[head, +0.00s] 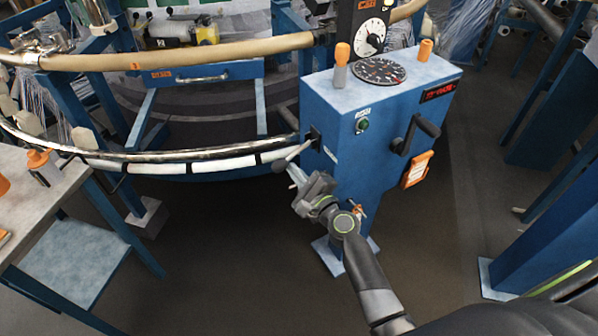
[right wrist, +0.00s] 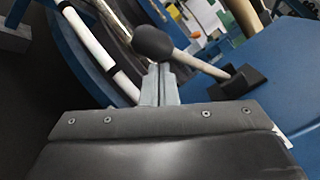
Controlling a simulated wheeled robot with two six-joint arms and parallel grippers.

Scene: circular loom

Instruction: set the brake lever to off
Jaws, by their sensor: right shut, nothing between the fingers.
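The brake lever (head: 300,151) is a pale rod with a dark ball knob. It sticks out from a black plate on the left face of the blue control cabinet (head: 325,112), slanting down and left. In the right wrist view the rod (right wrist: 205,67) runs from the black plate at right to the knob (right wrist: 153,42). My right gripper (head: 293,172) is shut and empty, its fingertips close by the knob. In the right wrist view the fingers (right wrist: 158,82) point at the knob; I cannot tell if they touch it. My left gripper is not in view.
The loom's curved metal rail (head: 180,158) passes just left of the lever. The cabinet carries a black crank (head: 415,132), a round dial (head: 378,71) and orange-topped knobs. A grey table (head: 50,205) stands at left. The floor before the cabinet is clear.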

